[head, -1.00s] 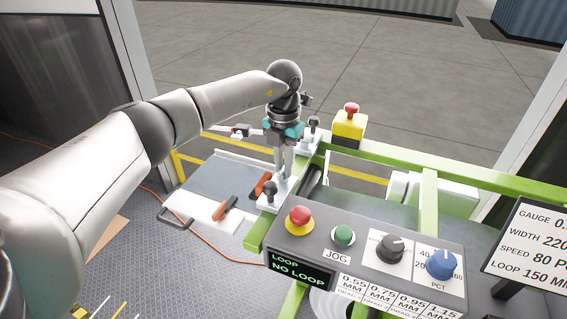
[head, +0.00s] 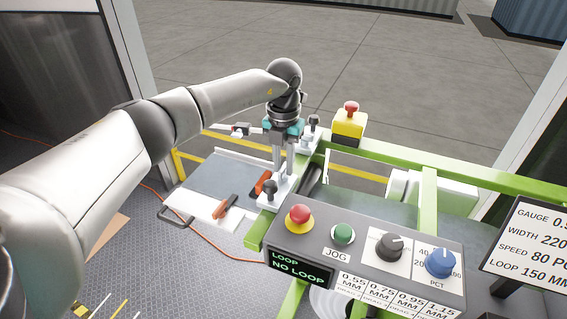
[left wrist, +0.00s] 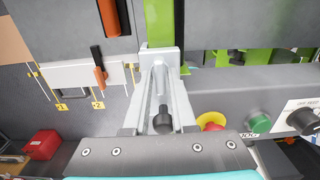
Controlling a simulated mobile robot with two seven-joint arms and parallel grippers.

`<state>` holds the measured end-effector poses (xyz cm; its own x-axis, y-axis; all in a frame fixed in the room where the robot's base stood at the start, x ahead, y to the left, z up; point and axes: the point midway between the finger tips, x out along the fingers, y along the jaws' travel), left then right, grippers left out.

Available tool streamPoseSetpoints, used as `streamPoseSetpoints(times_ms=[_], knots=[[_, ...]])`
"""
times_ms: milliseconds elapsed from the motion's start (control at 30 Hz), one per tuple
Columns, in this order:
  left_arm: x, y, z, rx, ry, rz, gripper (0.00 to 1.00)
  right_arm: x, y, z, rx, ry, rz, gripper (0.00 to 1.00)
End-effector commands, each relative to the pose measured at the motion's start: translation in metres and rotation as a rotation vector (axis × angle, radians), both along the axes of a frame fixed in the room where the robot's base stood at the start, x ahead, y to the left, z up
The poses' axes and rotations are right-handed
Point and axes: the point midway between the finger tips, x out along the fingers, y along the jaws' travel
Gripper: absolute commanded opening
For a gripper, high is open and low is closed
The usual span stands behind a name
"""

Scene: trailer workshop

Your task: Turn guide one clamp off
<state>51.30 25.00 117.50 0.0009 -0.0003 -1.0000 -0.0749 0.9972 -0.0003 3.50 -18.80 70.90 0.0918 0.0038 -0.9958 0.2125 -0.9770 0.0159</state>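Two small clamps with black ball knobs sit on the white guide at the end of the green frame; no label shows which is guide one. The near knob (head: 269,187) stands at the front, and the far knob (head: 314,121) is behind. My left gripper (head: 281,172) points down just behind the near knob, its two fingers a small gap apart. My right gripper is out of view.
A control console (head: 310,236) stands close to the right, with a red button (head: 299,215), green button, and dark and blue dials. A yellow emergency-stop box (head: 348,124) is behind. A green rail (head: 430,205) crosses right.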

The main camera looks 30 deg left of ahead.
Motion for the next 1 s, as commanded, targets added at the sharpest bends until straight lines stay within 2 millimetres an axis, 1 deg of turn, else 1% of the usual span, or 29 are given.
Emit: streamPoseSetpoints(times_ms=[33,167,433,533,667,1000], knots=[[0.000,0.000,0.000,0.000,0.000,0.000,0.31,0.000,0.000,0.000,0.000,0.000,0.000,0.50],[0.000,0.000,0.000,0.000,0.000,-0.001,0.45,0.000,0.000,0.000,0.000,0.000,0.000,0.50],[0.000,0.000,0.000,0.000,0.000,-0.002,0.46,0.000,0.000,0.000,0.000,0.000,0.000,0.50],[0.000,0.000,0.007,0.000,-0.002,-0.003,0.46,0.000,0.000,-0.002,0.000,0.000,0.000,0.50],[0.001,0.000,0.027,-0.001,-0.005,-0.002,0.46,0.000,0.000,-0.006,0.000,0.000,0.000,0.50],[0.001,0.000,0.108,-0.001,-0.005,-0.002,0.46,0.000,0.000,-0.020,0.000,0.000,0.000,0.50]])
